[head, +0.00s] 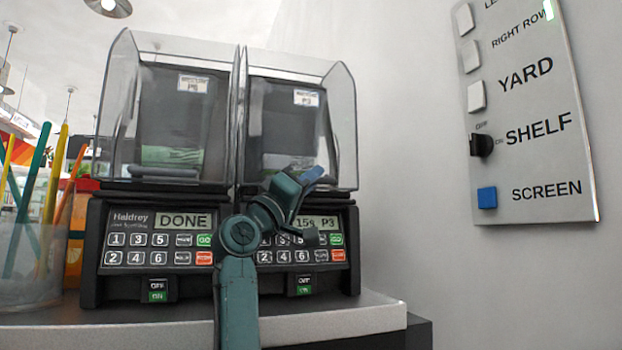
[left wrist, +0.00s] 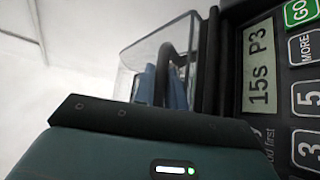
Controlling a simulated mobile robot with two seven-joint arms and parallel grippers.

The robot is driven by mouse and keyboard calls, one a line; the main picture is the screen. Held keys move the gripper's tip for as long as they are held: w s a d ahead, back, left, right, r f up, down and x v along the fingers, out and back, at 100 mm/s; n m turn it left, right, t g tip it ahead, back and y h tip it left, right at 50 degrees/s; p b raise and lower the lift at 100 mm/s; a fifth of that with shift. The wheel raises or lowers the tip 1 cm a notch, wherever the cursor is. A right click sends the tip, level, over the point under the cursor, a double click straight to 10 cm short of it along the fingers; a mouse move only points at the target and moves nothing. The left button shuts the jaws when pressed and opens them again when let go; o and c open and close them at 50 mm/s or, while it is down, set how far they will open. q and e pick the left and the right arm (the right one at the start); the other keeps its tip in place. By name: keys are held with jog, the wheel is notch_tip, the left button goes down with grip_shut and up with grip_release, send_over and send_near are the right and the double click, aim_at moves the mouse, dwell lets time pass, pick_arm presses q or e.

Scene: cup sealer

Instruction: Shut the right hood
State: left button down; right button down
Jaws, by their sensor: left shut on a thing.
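A black two-unit sealer stands on a counter with two clear hoods side by side. The right hood (head: 342,125) is over the right unit, its lower front edge low, just above the control panel, level with that of the left hood (head: 115,120). My left gripper (head: 313,174) is in front of the right hood's lower edge. In the left wrist view, the blue fingers (left wrist: 162,88) are shut at a dark curved bar (left wrist: 163,62), apparently the hood's handle, beside the clear hood wall (left wrist: 135,58). The exact contact is partly hidden. My right gripper is out of view.
The left display (head: 183,221) reads DONE; the right display (left wrist: 259,68) reads 15s P3. A clear cup of coloured sticks (head: 32,260) stands at the left. A wall switch panel (head: 530,120) is at the right. Free room lies between machine and wall.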

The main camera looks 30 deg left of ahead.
pick_arm(q)
jog(key=shift+w+a+f, duration=0.1)
jog(key=shift+a, duration=0.1)
jog(key=c, duration=1.7)
grip_release()
jog(key=shift+c, duration=0.2)
jog(key=shift+f, duration=0.15)
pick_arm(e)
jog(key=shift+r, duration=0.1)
pick_arm(q)
jog(key=v, duration=1.3)
jog(key=shift+d+r+p, duration=0.15)
jog(key=shift+r+p, duration=0.05)
jog(key=shift+p, duration=0.15)
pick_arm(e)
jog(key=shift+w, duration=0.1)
pick_arm(q)
jog(key=shift+s, duration=0.2)
